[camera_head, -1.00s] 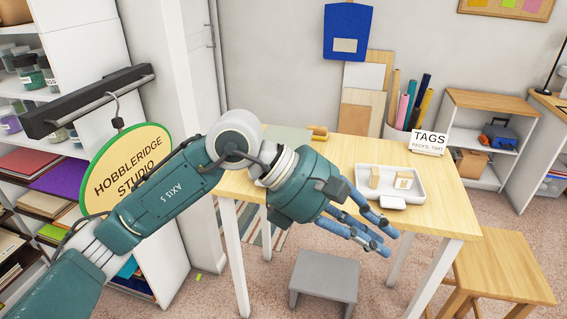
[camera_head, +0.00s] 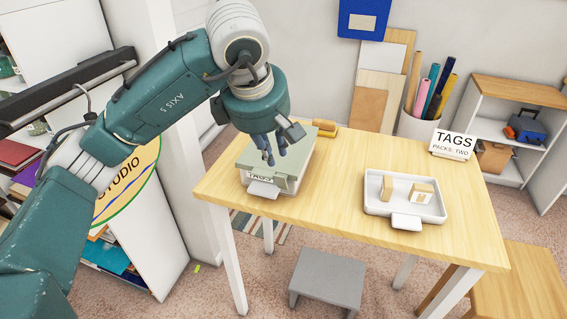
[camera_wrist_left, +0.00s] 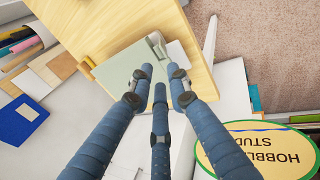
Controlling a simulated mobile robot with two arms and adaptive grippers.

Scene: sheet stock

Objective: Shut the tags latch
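The tags box (camera_head: 246,157) stands at the left end of the wooden table, with a flat grey-green lid down on it and a "TAGS" label (camera_head: 259,177) on its front. A pale latch flap (camera_head: 263,189) sticks out from the front below the label. In the left wrist view the lid (camera_wrist_left: 122,72) lies beyond my fingers and the flap (camera_wrist_left: 179,54) shows at its edge. My left gripper (camera_head: 271,155) points down over the lid, behind the flap, with its fingers apart and empty. I cannot tell whether they touch the lid. My right gripper is not in view.
A white tray (camera_head: 372,206) with two small blocks stands on the table's (camera_head: 330,187) right half. A "TAGS PACKS: TWO" sign (camera_head: 453,145) and a bin of rolls (camera_head: 417,126) are behind it. A grey step stool (camera_head: 328,276) is in front. The table's middle is clear.

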